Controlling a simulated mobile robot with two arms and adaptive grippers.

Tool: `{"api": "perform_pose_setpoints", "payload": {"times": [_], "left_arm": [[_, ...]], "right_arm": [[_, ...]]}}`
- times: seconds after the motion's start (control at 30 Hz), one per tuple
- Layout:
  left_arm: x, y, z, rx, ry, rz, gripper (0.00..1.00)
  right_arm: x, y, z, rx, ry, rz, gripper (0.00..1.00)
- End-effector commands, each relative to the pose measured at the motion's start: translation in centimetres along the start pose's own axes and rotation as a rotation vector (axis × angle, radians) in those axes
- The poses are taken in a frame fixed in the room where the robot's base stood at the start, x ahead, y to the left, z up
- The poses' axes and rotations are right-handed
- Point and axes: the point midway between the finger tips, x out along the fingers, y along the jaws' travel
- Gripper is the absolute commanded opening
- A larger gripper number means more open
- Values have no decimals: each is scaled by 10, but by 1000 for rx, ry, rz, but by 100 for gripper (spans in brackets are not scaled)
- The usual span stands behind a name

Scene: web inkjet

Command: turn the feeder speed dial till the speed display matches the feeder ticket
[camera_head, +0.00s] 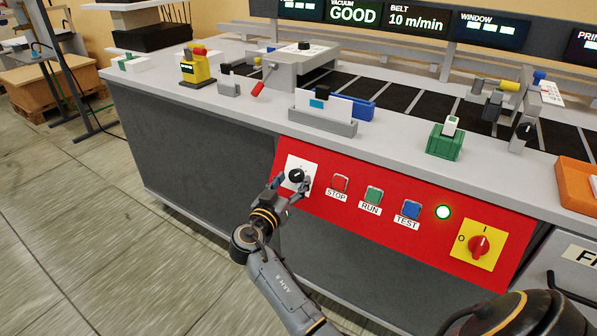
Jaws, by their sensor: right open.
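The black dial (296,175) sits on a white plate at the left end of the red control panel (330,208). My right gripper (291,184) is open at the dial, its fingers at either side of the knob's lower part; whether they touch it I cannot tell. A belt display (416,20) at the top reads 10 m/min. A white card with a blue square (330,106) stands in a grey holder on the bench; it may be the feeder ticket, and no writing on it is legible. My left gripper is not in view.

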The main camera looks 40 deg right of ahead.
Motion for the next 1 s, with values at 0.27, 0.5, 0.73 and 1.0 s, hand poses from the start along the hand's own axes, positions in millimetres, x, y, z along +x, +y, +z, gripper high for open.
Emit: {"api": "perform_pose_setpoints", "payload": {"times": [0.27,0.5,0.73,1.0], "left_arm": [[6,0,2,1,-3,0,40],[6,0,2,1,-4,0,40],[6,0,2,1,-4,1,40],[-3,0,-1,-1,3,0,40]], "right_arm": [[-3,-1,0,0,-1,0,58],[-2,0,0,0,-1,0,38],[-2,-1,0,0,-1,0,4],[-2,-1,2,9,0,4,4]]}}
